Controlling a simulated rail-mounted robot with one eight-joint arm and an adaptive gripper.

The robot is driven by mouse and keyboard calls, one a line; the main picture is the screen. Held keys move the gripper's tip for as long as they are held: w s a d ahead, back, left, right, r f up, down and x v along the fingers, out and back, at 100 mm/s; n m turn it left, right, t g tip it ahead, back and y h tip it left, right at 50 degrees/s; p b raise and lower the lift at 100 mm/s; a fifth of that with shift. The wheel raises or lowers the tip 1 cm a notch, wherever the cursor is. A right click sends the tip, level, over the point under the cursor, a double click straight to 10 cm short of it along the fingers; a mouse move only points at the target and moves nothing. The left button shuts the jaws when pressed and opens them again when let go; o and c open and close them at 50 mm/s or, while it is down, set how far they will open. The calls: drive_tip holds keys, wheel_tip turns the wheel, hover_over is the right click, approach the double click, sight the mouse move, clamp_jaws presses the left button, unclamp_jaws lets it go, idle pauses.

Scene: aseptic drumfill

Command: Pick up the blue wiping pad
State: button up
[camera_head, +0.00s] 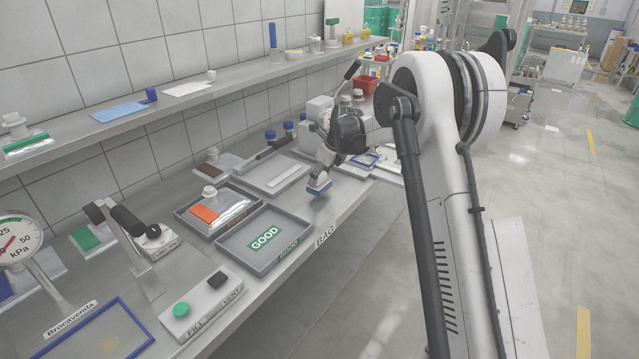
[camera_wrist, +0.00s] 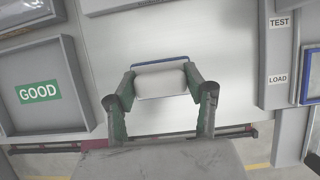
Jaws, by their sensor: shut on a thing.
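The blue wiping pad (camera_head: 319,187) is a small block, white above and blue below, near the front of the steel bench. In the wrist view the pad (camera_wrist: 161,84) shows as a white block with a blue far edge. My gripper (camera_head: 324,172) is over it, fingers pointing down. In the wrist view my gripper (camera_wrist: 160,76) has one finger against each short end of the pad and is shut on it. I cannot tell whether the pad's underside touches the bench.
A grey GOOD tray (camera_head: 247,264) lies left of the pad. Behind it is a tray with an orange-ended bag (camera_head: 207,214). A grey tray with a white strip (camera_head: 268,180) lies behind the pad. TEST and LOAD labels (camera_wrist: 279,50) mark a fixture. Bare bench surrounds the pad.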

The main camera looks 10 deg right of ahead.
drive_tip(key=s+a+r, duration=0.7)
drive_tip(key=a+r, duration=0.1)
drive_tip(key=shift+s+a+r, duration=0.2)
drive_tip(key=shift+s+a, duration=0.15)
drive_tip(key=shift+a, duration=0.05)
drive_tip(key=o, duration=0.7)
drive_tip(key=shift+c, duration=0.2)
drive_tip(key=c, duration=0.4)
drive_tip(key=shift+d+f, duration=0.1)
